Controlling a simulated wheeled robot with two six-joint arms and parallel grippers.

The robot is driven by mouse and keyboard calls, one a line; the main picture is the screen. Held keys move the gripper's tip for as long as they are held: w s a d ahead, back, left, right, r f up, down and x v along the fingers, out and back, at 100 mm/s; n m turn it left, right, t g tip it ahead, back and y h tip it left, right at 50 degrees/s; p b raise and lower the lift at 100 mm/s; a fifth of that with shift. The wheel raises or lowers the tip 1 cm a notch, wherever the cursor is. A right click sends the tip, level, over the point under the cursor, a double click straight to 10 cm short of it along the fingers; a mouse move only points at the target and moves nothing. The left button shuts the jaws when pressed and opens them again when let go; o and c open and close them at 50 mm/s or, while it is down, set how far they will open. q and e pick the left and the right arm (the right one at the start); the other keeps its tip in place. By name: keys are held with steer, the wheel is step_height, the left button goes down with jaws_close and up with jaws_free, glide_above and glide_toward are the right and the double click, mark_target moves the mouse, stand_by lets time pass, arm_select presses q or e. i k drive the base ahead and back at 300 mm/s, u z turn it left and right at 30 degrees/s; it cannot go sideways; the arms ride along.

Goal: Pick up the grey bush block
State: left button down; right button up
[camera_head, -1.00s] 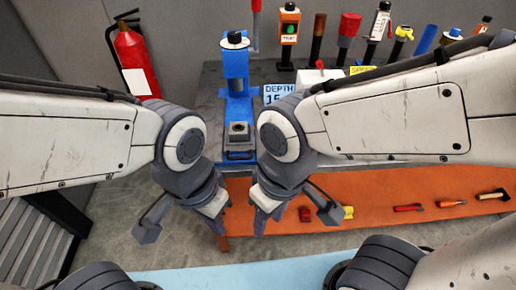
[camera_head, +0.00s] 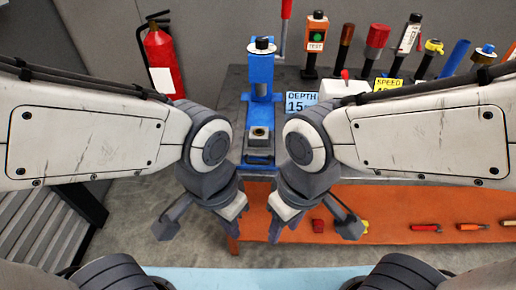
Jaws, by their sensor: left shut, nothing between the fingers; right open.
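The grey bush block (camera_head: 259,134), with a round hole in its top, sits on the base of the blue press (camera_head: 261,82) between my two wrists. My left gripper (camera_head: 234,232) hangs in front of and below the block, a little to its left, and is shut and empty. My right gripper (camera_head: 274,232) hangs in front of and below the block, slightly to its right, and is open. Its fingers are small and partly hidden. Neither gripper touches the block.
A blue depth sign (camera_head: 301,101), a yellow speed sign (camera_head: 389,84) and a green-button test box (camera_head: 315,40) stand right of the press. Several tools stand behind. A red extinguisher (camera_head: 162,60) is at left.

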mark_target(254, 140)
steer(key=z, duration=2.05)
steer(key=i, duration=1.45)
steer(key=u, duration=4.2)
